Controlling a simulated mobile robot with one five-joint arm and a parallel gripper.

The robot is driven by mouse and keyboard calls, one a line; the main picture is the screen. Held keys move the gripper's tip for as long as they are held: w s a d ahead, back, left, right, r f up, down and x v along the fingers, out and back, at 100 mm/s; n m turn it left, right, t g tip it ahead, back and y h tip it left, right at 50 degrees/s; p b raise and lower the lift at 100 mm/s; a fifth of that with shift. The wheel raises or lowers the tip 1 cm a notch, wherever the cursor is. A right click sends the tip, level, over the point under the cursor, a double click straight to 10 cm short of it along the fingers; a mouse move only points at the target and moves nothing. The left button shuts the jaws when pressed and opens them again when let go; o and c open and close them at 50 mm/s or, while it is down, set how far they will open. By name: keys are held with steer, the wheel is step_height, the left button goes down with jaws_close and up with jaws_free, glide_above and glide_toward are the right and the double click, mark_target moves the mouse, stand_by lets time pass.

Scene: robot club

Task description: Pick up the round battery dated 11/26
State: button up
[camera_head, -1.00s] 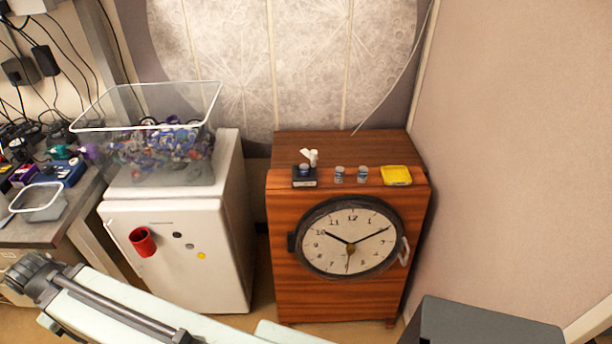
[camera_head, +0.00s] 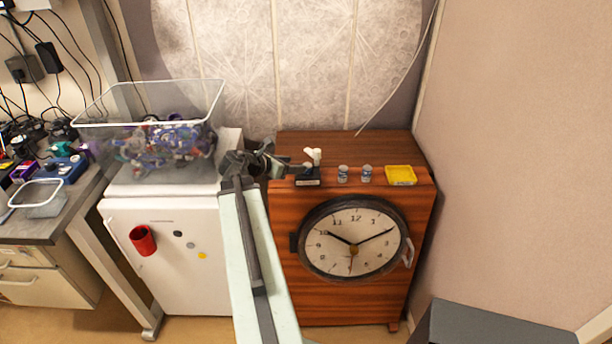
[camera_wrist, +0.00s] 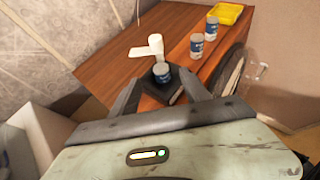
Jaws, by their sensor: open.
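No date is readable. Contact cannot be told.
A yellow tray (camera_head: 400,176) lies right of the batteries. The round clock (camera_head: 351,238) is on the cabinet's front. A white fridge (camera_head: 170,260) with a clear bin (camera_head: 95,120) of parts stands left. The cabinet top behind the batteries is clear.

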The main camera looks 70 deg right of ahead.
mark_target(308, 166)
steer(key=b+x, duration=0.2)
steer(key=x, duration=0.1)
steer(key=b+x, duration=0.1)
steer(key=x, duration=0.3)
steer(key=shift+s+f+b, duration=0.2)
steer(key=shift+f+b, duration=0.15)
steer(key=shift+f, duration=0.05)
steer(key=shift+r, duration=0.1)
jaws_close()
